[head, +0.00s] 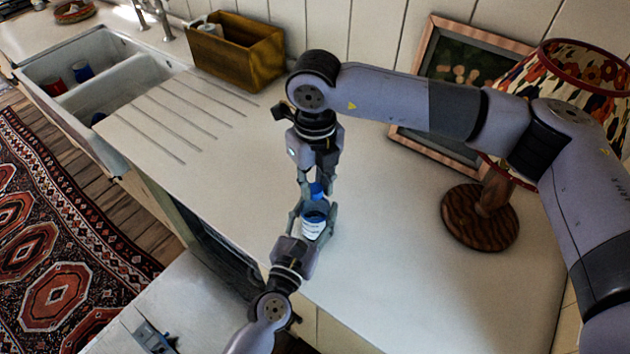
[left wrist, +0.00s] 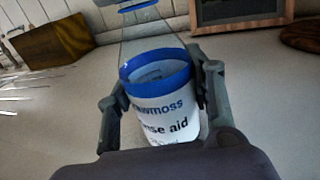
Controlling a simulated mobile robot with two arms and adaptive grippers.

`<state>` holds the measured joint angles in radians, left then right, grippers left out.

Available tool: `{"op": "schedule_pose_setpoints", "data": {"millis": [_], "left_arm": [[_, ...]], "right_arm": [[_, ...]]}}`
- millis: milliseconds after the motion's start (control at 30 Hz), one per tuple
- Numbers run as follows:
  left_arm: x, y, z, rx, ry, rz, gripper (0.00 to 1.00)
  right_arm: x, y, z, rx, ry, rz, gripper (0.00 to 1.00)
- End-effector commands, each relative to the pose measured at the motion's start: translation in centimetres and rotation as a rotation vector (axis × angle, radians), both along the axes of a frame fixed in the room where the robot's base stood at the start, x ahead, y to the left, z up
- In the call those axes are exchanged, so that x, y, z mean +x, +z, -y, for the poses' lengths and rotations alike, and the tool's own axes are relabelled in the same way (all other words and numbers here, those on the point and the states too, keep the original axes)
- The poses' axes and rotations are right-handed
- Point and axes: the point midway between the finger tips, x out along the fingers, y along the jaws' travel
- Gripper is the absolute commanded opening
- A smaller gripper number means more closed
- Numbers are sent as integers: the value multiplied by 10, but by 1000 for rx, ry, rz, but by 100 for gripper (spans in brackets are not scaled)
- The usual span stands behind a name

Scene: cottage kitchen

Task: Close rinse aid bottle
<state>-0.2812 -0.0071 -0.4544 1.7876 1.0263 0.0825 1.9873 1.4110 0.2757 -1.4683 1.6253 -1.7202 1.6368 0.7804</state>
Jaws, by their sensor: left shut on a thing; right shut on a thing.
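The rinse aid bottle (head: 313,228) is white and blue and stands upright over the counter. In the left wrist view the bottle (left wrist: 165,112) shows lettering, a blue band and a faint clear upper part. My left gripper (head: 312,220) is shut around its body from the near side. A small blue cap (head: 317,190) is above the bottle, held by my right gripper (head: 317,184), which points down. The cap also shows at the top edge of the left wrist view (left wrist: 138,6), cut off. I cannot tell whether it touches the neck.
A lamp with a round wooden base (head: 480,218) and a framed picture (head: 445,85) stand to the right. A wooden box (head: 237,50) and a sink (head: 100,75) lie at the back left. The counter (head: 400,270) around the bottle is clear.

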Motion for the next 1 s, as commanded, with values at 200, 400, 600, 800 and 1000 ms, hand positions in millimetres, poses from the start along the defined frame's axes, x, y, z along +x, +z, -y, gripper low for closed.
{"op": "schedule_pose_setpoints", "data": {"millis": [200, 400, 600, 800, 1000], "left_arm": [[-1, 0, 1, 1, -2, -1, 0], [-1, 0, 1, 1, -2, -1, 0], [-1, 0, 1, 0, -2, -1, 0], [-1, 0, 1, 0, -2, -1, 0], [0, 0, 0, 0, -1, -1, 0]], "right_arm": [[1, 0, 0, 1, -458, 3, 0], [1, 0, 0, 1, -856, 3, 0], [2, 0, 1, 1, -973, 4, 0], [1, 0, 1, 1, -971, 3, 33], [1, 0, 1, 0, -970, 2, 42]]}}
